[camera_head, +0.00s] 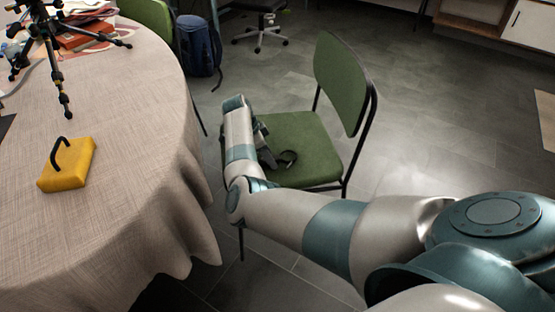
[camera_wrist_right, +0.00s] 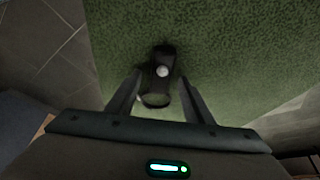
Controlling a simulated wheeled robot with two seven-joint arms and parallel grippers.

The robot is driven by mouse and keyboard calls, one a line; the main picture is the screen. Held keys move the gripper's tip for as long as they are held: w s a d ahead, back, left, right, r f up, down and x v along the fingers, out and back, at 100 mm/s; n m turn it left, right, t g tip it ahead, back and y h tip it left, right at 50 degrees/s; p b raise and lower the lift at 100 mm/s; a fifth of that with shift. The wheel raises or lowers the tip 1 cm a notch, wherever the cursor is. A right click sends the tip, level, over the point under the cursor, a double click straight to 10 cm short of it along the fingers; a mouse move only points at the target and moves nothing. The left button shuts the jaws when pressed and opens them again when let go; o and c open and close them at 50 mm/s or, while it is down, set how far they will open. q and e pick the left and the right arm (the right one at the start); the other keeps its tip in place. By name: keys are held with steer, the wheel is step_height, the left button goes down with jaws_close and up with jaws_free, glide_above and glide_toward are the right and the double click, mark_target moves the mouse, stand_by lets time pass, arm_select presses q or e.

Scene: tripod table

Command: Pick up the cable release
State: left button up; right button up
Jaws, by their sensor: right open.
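The cable release (camera_wrist_right: 163,60) is a small black body with a pale round button and a dark loop of cord at its near end. It lies on the green chair seat (camera_head: 305,130). In the head view a dark curled piece (camera_head: 288,158) of it shows beside my right gripper (camera_head: 270,150), which partly hides the rest. In the right wrist view my right gripper (camera_wrist_right: 160,88) is open, with one finger on each side of the cable release's near part. I cannot tell how far the fingertips are above the seat. My left gripper is not in view.
A cloth-covered round table (camera_head: 120,215) fills the left. It bears a yellow block with a black handle (camera_head: 68,172), a black tripod (camera_head: 62,80) and books (camera_head: 85,35). The chair's backrest (camera_head: 342,85) rises behind the seat. A blue backpack (camera_head: 199,45) stands on the floor.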

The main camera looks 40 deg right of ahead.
steer(key=shift+c, duration=0.6)
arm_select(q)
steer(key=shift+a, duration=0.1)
arm_select(e)
steer(key=c, duration=1)
steer(key=shift+r, duration=0.85)
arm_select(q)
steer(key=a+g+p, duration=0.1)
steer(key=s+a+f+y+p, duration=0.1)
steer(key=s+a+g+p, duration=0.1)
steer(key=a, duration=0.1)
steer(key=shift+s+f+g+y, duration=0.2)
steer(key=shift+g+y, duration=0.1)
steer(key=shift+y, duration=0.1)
arm_select(e)
step_height(320, 180, up, 26)
steer(key=shift+r, duration=0.2)
